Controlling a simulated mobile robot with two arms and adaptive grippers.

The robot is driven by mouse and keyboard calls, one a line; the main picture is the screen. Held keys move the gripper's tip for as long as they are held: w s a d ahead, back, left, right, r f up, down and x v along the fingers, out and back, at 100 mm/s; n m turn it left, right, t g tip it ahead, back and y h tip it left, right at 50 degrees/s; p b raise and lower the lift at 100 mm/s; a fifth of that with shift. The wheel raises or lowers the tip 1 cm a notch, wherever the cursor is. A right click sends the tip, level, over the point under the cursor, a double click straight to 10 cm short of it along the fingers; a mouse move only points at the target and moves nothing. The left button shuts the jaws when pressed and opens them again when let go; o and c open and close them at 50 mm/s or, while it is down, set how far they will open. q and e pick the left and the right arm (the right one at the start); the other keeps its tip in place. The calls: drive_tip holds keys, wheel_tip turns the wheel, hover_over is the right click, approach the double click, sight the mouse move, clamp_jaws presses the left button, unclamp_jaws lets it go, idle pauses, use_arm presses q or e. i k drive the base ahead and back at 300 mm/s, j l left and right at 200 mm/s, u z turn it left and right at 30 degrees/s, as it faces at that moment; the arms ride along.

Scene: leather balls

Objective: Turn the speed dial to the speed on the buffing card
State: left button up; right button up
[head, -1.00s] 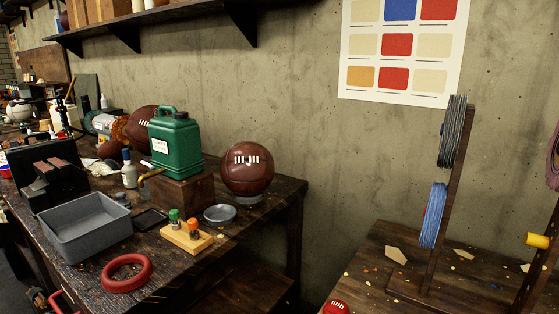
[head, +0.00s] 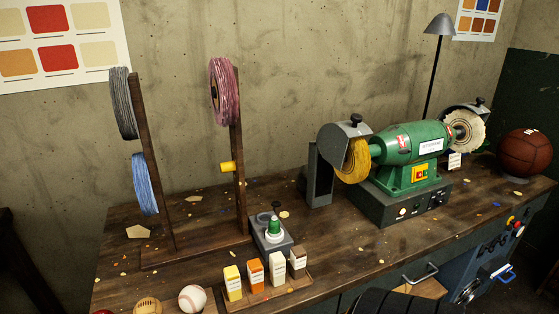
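A green buffing machine (head: 405,143) stands on a dark base on the workbench. It has a yellow wheel (head: 353,160) on its left and a pale fluffy wheel (head: 465,130) on its right. Small round controls (head: 437,201) sit on the front of the base; any dial marks are too small to read. A small white card (head: 455,161) stands by the pale wheel; its text is unreadable, and I cannot tell whether it is the buffing card.
Thread spools (head: 225,90) hang on a wooden rack. A brown ball (head: 525,152) sits at right. A blue cabinet (head: 490,265) with controls is below. A tall lamp (head: 440,25) stands behind.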

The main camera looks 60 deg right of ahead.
sight(439, 200)
drive_tip(key=z, duration=3)
